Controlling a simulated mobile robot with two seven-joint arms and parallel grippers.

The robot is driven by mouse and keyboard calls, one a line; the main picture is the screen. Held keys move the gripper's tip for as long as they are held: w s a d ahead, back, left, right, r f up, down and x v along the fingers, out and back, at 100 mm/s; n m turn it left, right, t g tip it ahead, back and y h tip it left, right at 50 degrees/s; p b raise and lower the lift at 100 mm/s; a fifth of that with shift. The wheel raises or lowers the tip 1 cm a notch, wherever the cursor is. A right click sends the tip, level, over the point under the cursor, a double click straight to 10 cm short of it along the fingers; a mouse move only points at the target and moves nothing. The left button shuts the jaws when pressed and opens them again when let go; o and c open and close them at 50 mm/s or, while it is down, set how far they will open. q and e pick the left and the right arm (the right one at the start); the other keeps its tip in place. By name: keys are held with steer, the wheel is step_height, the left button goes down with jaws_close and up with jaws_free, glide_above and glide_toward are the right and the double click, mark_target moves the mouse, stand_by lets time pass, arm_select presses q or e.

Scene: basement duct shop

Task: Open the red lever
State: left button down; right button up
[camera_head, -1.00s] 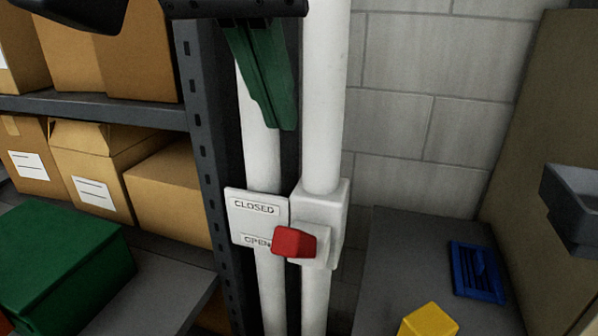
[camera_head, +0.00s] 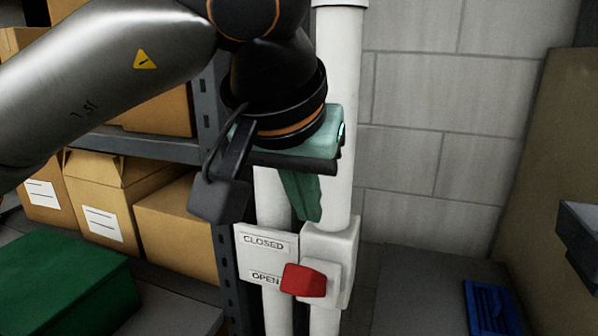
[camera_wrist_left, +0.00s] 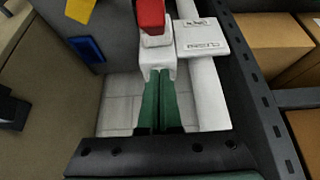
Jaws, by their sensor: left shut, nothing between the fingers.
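The red lever (camera_head: 304,281) sits on the front of a white valve box (camera_head: 343,262) on a white vertical pipe. A white plate (camera_head: 266,240) reading CLOSED above OPEN is left of it; the lever is beside the word OPEN. My left gripper (camera_head: 309,212) has green fingers, shut and empty, pointing down with tips just above the box. In the left wrist view, the shut fingers (camera_wrist_left: 160,76) point toward the box, with the red lever (camera_wrist_left: 150,16) beyond their tips, apart from them. Whether the fingertips touch the box is unclear. My right gripper is out of view.
A second white pipe (camera_head: 272,200) runs beside the first. Right are a grey surface with a blue object (camera_head: 490,308) and a board with a grey bin (camera_head: 580,235). A yellow block (camera_wrist_left: 80,10) shows in the wrist view.

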mark_target(309, 283)
arm_select(q)
steer(key=s+f, duration=0.2)
steer(key=shift+s+a+f, duration=0.2)
steer(key=shift+a+f, duration=0.15)
steer(key=shift+a, duration=0.05)
steer(key=shift+s+f, duration=0.1)
steer(key=shift+f, duration=0.05)
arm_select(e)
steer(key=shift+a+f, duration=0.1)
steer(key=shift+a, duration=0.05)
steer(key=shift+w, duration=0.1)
arm_select(q)
steer(key=shift+b, duration=0.3)
